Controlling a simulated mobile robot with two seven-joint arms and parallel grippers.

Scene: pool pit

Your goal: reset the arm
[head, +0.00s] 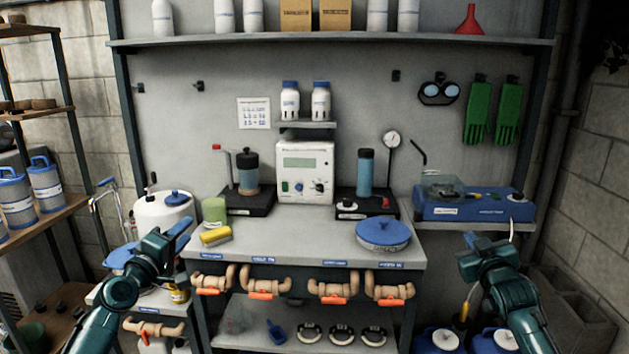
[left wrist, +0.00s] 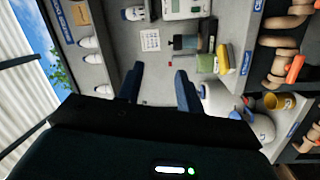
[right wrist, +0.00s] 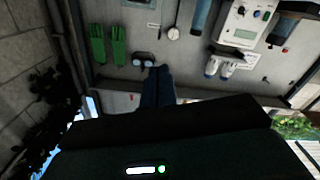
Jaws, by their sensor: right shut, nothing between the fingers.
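My left arm comes in from the left in the head view, dark green, with its gripper (head: 183,233) raised in front of the white round container beside the bench. In the left wrist view its two blue fingers (left wrist: 158,85) stand apart with nothing between them, so it is open and empty. My right arm is at the right in the head view, its gripper (head: 490,238) in front of the blue device on the right shelf. In the right wrist view the right fingers (right wrist: 158,82) are together, shut and empty.
The bench (head: 300,235) carries a white meter box (head: 305,172), a blue-lidded pan (head: 383,232) and a yellow sponge (head: 215,236). The blue device (head: 470,204) sits on a right shelf. Orange-handled pipe valves (head: 334,290) line the bench front.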

